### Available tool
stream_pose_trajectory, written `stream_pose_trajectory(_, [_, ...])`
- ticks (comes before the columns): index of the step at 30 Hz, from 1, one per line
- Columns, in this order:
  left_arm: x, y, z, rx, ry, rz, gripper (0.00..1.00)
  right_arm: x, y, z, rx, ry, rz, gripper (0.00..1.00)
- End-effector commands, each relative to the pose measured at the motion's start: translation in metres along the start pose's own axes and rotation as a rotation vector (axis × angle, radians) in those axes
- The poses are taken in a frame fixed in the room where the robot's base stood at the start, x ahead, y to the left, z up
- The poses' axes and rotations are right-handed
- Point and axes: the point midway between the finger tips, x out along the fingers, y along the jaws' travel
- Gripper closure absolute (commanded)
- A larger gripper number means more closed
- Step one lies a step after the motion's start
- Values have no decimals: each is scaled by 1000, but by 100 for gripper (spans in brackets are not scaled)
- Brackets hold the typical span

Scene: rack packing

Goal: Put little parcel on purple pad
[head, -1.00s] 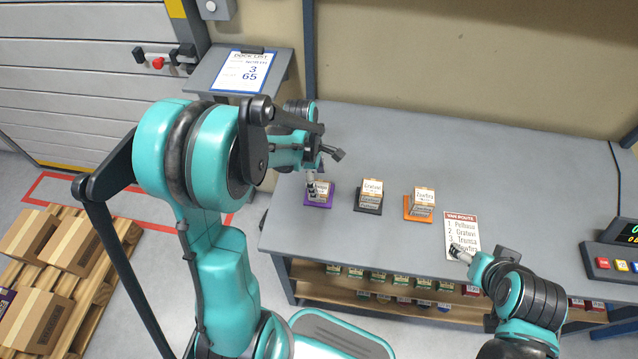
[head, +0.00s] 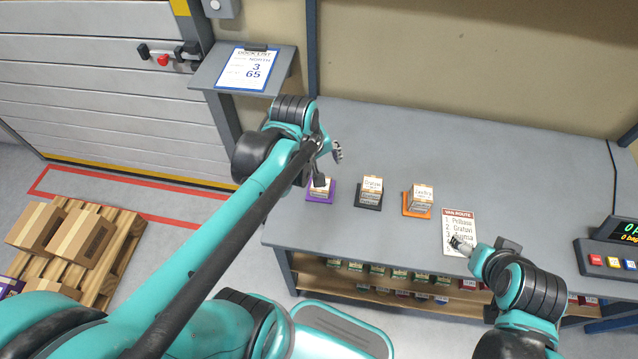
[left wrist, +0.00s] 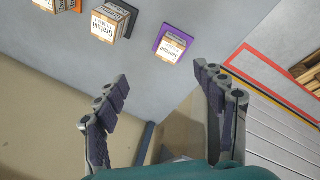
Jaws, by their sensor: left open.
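A small parcel (head: 321,188) with a pale label sits on the purple pad (head: 311,198) at the left of the bench. In the left wrist view the parcel (left wrist: 169,49) covers part of the purple pad (left wrist: 179,35). My left gripper (head: 328,166) is open and empty, behind and above this parcel, and one finger overlaps it in the head view. In the left wrist view the open fingers of this gripper (left wrist: 163,84) are clear of the parcel. My right gripper (head: 461,245) is over the route sheet; its jaws are too small to judge.
Labelled parcels stand on a black pad (head: 367,203) and an orange pad (head: 415,212) to the right. The route sheet (head: 459,222) lies beyond them. A button console (head: 610,262) is at the far right. The bench behind the pads is clear. A shelf below holds several small parcels.

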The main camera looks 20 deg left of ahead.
Motion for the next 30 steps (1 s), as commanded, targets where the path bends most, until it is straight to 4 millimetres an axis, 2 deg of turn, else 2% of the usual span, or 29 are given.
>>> stream_pose_trajectory(1, [-7,-4,10,106,28,21,30,0,0,0,0,0,0,30])
stream_pose_trajectory(6, [-22,-14,33,494,142,79,30,0,0,0,0,0,0,30])
stream_pose_trajectory(12, [-29,-22,50,813,251,104,30,0,0,0,0,0,0,30])
stream_pose_trajectory(18, [-31,-24,55,923,292,107,30,0,0,0,0,0,0,30])
stream_pose_trajectory(30, [-31,-24,54,923,292,106,30,0,0,0,0,0,0,30])
